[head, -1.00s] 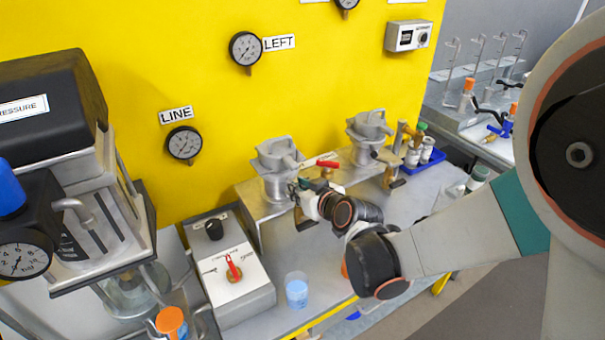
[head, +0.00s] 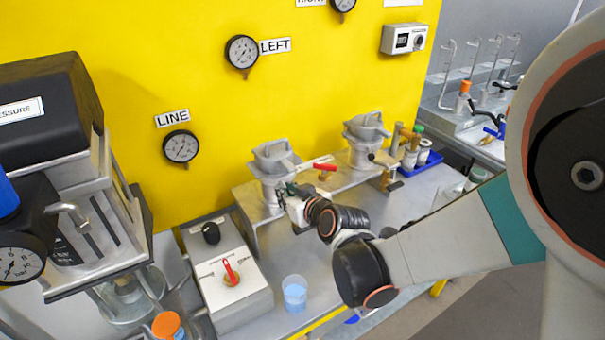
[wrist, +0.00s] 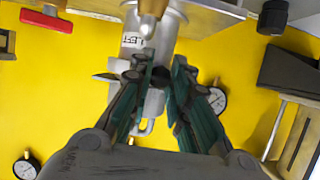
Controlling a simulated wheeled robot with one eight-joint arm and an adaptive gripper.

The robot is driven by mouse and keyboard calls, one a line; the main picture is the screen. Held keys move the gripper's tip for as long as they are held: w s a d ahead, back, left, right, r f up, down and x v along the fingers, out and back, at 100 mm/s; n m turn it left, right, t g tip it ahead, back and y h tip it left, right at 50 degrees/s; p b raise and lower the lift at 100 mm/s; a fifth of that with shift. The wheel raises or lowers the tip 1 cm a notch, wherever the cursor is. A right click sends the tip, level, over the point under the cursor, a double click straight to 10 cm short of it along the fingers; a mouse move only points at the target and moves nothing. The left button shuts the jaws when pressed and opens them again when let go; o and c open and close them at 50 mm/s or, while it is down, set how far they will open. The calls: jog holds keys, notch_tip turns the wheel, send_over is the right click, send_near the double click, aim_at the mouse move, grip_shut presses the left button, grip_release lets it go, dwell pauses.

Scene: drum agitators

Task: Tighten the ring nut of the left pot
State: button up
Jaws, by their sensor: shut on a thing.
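The left pot (head: 271,168), a grey metal vessel, stands through the raised metal shelf below the LEFT gauge. In the wrist view the pot body (wrist: 163,25) appears with its LEFT label near the top. My gripper (head: 284,196) is at the pot's front right side, just below its top. In the wrist view the green-and-black fingers of my gripper (wrist: 162,68) reach to either side of the pot's collar and are shut on part of the ring nut (wrist: 151,98). The fingers hide much of the nut, so its exact grip point is unclear.
A second pot (head: 366,140) stands to the right, with a red-handled valve (head: 325,167) between them. A blue tray of bottles (head: 421,160) is at far right.

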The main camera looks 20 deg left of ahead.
jog(key=shift+s+a, duration=0.45)
jog(key=shift+a, duration=0.3)
jog(key=shift+s+a, duration=0.35)
jog(key=shift+a, duration=0.4)
jog(key=o, duration=0.7)
jog(key=shift+a, duration=0.1)
jog(key=o, duration=0.4)
jog(key=shift+a, duration=0.15)
jog(key=shift+c, duration=0.2)
jog(key=o, duration=0.5)
jog(key=shift+d+r, duration=0.1)
jog(key=shift+d, duration=0.15)
jog(key=p+v, duration=0.1)
jog(key=v, duration=0.6)
